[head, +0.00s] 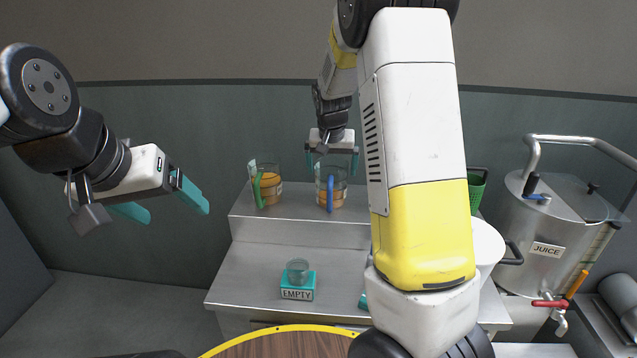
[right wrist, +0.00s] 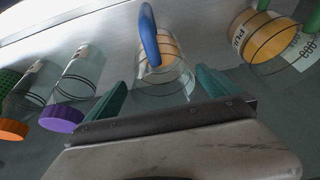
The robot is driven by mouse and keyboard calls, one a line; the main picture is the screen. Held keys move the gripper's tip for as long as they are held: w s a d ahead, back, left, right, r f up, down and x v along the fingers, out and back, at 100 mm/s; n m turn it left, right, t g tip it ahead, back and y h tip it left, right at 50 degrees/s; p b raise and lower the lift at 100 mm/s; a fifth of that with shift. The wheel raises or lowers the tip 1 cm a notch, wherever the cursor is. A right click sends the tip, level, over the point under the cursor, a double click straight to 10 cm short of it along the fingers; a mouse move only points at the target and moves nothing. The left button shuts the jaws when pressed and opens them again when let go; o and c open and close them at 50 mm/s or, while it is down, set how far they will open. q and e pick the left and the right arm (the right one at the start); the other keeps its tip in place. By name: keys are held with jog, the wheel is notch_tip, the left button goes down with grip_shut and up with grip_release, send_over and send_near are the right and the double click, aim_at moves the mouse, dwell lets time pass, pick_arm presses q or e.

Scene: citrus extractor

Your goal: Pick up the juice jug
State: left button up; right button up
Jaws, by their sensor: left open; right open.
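A clear jug with a blue handle (head: 330,190) and orange contents stands on the upper shelf. A similar jug with a green handle (head: 268,184) stands to its left. My right gripper (head: 332,162) is open and empty at the blue-handled jug, with its fingers pointing down. In the right wrist view, the blue-handled jug (right wrist: 162,70) lies ahead, between the lines of the two open fingers (right wrist: 160,88). I cannot tell whether they touch it. The green-handled jug (right wrist: 262,36) is at the upper right there. My left gripper (head: 165,204) is open and empty, far left of the shelf.
A steel JUICE dispenser (head: 545,235) with a red-handled tap (head: 552,304) stands at right. A glass (head: 297,270) sits on a teal EMPTY block (head: 298,290) on the lower step. Jars with purple (right wrist: 62,117) and orange lids (right wrist: 12,129) are beside my right gripper. My right arm hides part of the shelf.

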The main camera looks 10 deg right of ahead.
jog(key=x, duration=0.3)
jog(key=shift+w+f, duration=0.1)
jog(key=shift+f, duration=0.2)
jog(key=c, duration=1.4)
jog(key=shift+c, duration=1)
jog(key=shift+r, duration=0.15)
